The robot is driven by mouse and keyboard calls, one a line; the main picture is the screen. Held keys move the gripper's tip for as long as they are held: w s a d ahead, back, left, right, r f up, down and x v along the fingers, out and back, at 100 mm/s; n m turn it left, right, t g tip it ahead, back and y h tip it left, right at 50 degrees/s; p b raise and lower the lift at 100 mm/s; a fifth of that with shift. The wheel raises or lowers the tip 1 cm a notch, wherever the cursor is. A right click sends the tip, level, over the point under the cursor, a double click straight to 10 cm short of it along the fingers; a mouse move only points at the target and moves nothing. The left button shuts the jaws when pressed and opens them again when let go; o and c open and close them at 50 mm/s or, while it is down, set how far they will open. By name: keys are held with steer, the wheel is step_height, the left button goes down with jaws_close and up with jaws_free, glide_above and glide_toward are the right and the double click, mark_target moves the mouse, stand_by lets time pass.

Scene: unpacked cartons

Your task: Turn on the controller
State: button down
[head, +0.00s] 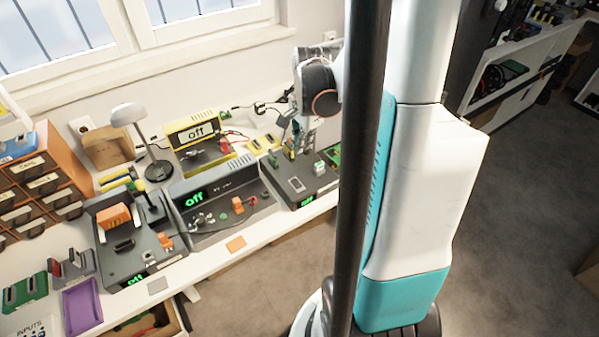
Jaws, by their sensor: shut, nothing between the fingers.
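Several devices on the white workbench show a lit "off" display: a yellow device (197,150) at the back, a grey sloped device (222,213) in the middle, a dark box (160,262) at the left front and a dark board-like box (310,188) at the right. None has a readable "controller" label, so I cannot tell which one it is. My gripper (288,131) is small in the view, above the back of the right dark box. It is shut and empty. Whether it touches anything there is hard to tell.
A desk lamp (128,114) stands at the back left, beside an orange drawer cabinet (49,170). A purple tray (82,306) and green cards lie at the front left. Cables run behind the yellow device. My column and arm hide the bench's right part.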

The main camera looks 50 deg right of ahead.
mark_target(298, 180)
steer(key=shift+s+m, duration=0.1)
steer(key=shift+m, duration=0.2)
steer(key=shift+f, duration=0.15)
steer(key=f+b, duration=0.2)
steer(key=f, duration=0.2)
steer(key=w+f+b, duration=0.1)
steer(key=f+b, duration=0.1)
steer(key=f, duration=0.3)
steer(key=f+b, duration=0.2)
steer(key=f, duration=0.2)
steer(key=shift+w+d+f, duration=0.15)
steer(key=shift+w+f, duration=0.2)
